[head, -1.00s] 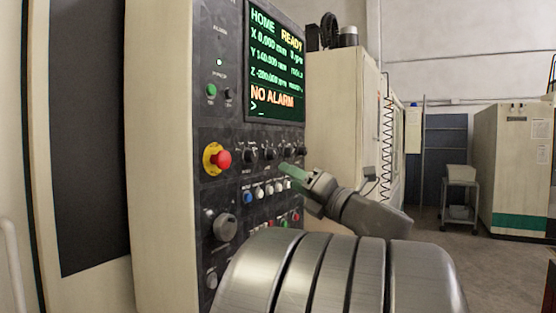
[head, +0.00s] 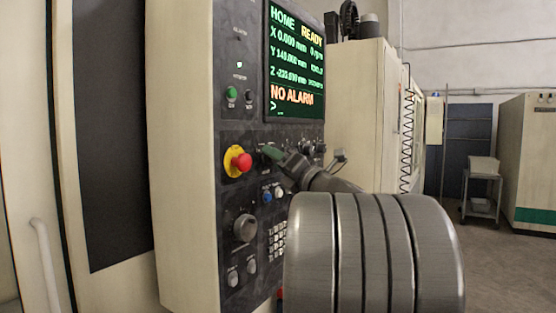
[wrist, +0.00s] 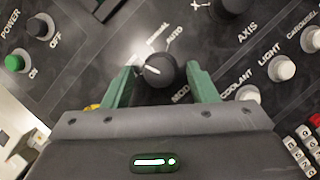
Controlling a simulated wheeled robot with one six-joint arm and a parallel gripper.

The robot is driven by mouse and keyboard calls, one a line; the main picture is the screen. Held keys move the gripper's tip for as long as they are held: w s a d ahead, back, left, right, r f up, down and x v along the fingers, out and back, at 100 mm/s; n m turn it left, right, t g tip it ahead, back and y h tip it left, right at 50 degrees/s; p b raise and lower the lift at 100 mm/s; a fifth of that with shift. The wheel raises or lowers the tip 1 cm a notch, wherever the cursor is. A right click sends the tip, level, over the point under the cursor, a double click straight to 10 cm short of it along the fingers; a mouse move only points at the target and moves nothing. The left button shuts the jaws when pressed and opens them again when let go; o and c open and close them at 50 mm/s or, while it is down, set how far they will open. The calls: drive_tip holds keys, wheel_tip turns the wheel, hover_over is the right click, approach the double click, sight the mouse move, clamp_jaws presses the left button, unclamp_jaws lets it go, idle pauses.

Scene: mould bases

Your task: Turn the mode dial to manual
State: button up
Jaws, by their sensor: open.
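The mode dial (wrist: 159,70) is a round black knob with a white pointer line on the dark control panel, seen in the wrist view. Printed words around it include AUTO and one partly legible word ending like "manual". The pointer aims up-left in that view, toward the partly legible word's side. My gripper (wrist: 162,84) is open, with one green finger on each side of the dial; I cannot tell whether they touch it.
The red emergency stop button (head: 238,160) on its yellow ring sticks out close left of my gripper. A large grey knob (head: 244,228) lies below. The screen (head: 296,62) above reads NO ALARM.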

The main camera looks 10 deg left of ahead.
drive_tip(key=shift+c, duration=0.2)
drive_tip(key=c, duration=0.9)
drive_tip(key=shift+c, duration=0.2)
drive_tip(key=m+h+p, duration=0.1)
drive_tip(key=m+p, duration=0.2)
drive_tip(key=m+h+p, duration=0.1)
drive_tip(key=m+p, duration=0.1)
drive_tip(key=m, duration=0.1)
drive_tip(key=m+h+p, duration=0.1)
drive_tip(key=m+p, duration=0.2)
drive_tip(key=shift+s+r+h+p, duration=0.15)
drive_tip(key=shift+r+h+p, duration=0.15)
drive_tip(key=shift+p, duration=0.05)
drive_tip(key=shift+f, duration=0.1)
